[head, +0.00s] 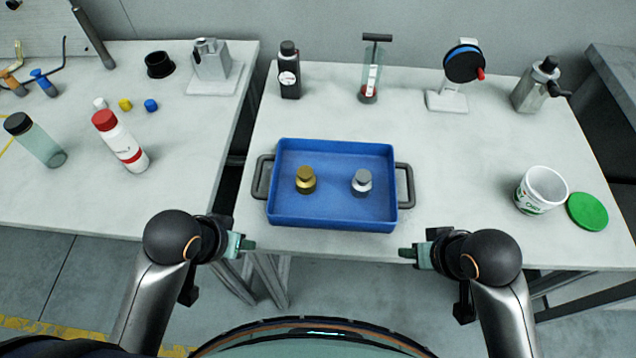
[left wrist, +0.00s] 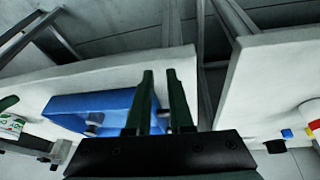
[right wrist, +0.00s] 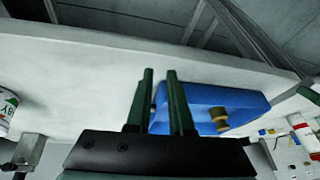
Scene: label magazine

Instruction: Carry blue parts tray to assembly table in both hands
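The blue parts tray (head: 333,215) sits on the right-hand table (head: 470,150) near its front edge, with a grey handle at each end. A brass weight (head: 306,180) and a silver weight (head: 362,181) stand in it. My left gripper (head: 246,244) is in front of the tray's left end, apart from the left handle (head: 262,177). My right gripper (head: 408,253) is in front of the right end, apart from the right handle (head: 405,185). Both wrist views show the fingers (left wrist: 159,100) (right wrist: 160,100) parted with a gap and nothing held. The tray (left wrist: 75,110) (right wrist: 230,98) also shows there.
A black bottle (head: 289,75), a glass device (head: 373,70), a dial stand (head: 460,70) and a metal canister (head: 538,85) line the back. A white tub (head: 541,190) and green lid (head: 588,211) lie right. A second table (head: 60,200) with bottles stands left, across a narrow gap.

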